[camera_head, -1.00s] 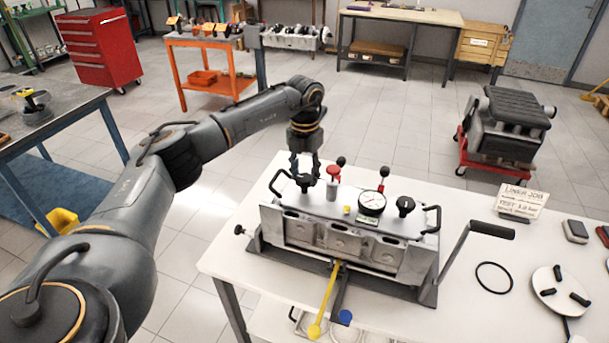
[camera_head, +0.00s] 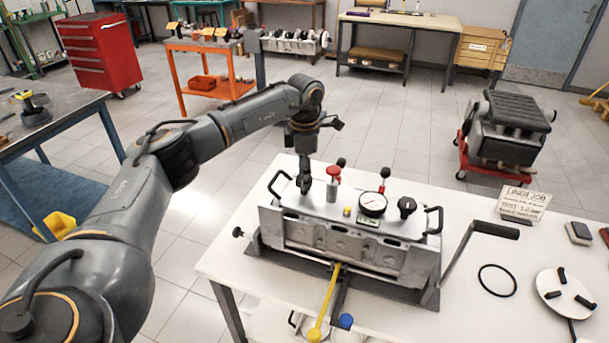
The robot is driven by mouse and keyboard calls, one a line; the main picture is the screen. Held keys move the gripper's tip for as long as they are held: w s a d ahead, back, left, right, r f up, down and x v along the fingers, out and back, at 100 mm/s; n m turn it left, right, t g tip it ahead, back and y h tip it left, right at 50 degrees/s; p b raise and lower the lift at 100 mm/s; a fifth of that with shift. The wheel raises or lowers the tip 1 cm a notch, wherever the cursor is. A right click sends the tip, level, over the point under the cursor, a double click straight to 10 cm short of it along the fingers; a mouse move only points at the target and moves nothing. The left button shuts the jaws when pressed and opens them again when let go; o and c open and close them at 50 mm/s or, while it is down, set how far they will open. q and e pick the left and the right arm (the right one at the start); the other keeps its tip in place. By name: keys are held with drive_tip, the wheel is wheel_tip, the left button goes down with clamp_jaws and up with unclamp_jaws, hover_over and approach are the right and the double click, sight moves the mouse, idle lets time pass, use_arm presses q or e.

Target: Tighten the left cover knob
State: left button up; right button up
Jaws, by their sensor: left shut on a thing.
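The engine block with its silver cover (camera_head: 340,211) stands on the white table. My left gripper (camera_head: 304,184) points straight down over the cover's left end and is shut on the left cover knob, which its fingers mostly hide. The matching black right cover knob (camera_head: 407,206) stands in plain view toward the cover's right end. My right gripper is not in view.
A red-capped fitting (camera_head: 333,182) stands close right of my left gripper, with a dial gauge (camera_head: 373,204) beyond it. Black handles (camera_head: 280,185) rise at the cover's ends. A crank (camera_head: 492,229) juts out right.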

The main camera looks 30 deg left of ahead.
use_arm(q)
drive_tip(key=m, duration=0.4)
drive_tip(key=shift+m, duration=0.3)
drive_tip(key=shift+m+b, duration=0.35)
drive_tip(key=shift+m, duration=1.65)
drive_tip(key=o, duration=1.1)
drive_tip(key=shift+s, duration=0.1)
drive_tip(key=shift+o, duration=0.2)
drive_tip(key=shift+r, duration=0.1)
wheel_tip(320, 180, up, 12)
